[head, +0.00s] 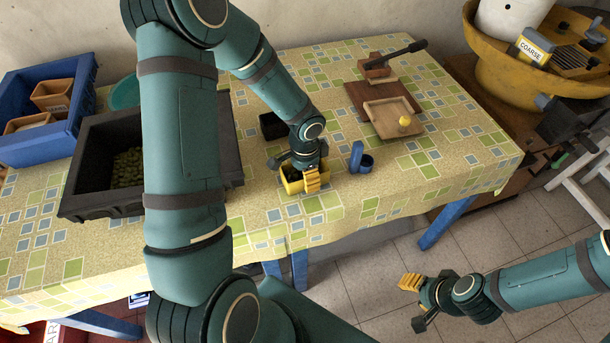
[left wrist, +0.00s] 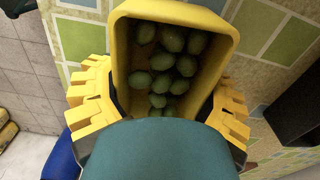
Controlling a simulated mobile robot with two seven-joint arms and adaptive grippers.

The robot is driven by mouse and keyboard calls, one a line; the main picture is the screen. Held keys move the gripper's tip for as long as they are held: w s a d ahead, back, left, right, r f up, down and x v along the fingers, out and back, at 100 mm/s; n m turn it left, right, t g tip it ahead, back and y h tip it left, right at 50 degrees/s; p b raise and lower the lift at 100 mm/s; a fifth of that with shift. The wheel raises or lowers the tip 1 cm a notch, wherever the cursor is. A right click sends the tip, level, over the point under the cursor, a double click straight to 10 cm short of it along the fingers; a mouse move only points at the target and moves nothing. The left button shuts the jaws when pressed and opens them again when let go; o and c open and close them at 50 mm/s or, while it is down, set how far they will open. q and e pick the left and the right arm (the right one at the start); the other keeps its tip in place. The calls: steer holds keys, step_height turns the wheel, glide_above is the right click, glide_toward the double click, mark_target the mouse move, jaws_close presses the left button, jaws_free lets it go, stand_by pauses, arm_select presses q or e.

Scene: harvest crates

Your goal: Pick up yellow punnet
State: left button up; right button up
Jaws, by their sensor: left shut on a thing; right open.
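The yellow punnet (head: 292,187) is near the front of the patterned table in the head view, with small dark green fruits inside. In the left wrist view the yellow punnet (left wrist: 121,48) fills the upper middle, its green fruits (left wrist: 165,62) showing from above. My left gripper (head: 298,174) is shut on the punnet, with a yellow ridged finger on each side of it in the left wrist view. I cannot tell whether the punnet touches the table. My right gripper (head: 414,302) is open and empty over the floor at the lower right.
A small blue holder (head: 357,155) stands just right of the punnet. A black container (head: 272,125) is behind it. A wooden tray (head: 380,122) lies farther right.

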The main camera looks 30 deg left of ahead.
arm_select(q)
step_height(320, 180, up, 17)
steer(key=p, duration=0.8)
steer(key=d+f+n+b, duration=0.2)
steer(key=d+f+n, duration=0.1)
steer(key=d+f, duration=0.1)
steer(key=d+f+n+b, duration=0.3)
steer(key=d+f+n, duration=0.1)
steer(key=d+f, duration=0.1)
steer(key=shift+s+d+f, duration=0.15)
steer(key=shift+d+f, duration=0.1)
steer(key=shift+f, duration=0.3)
steer(key=shift+d, duration=0.1)
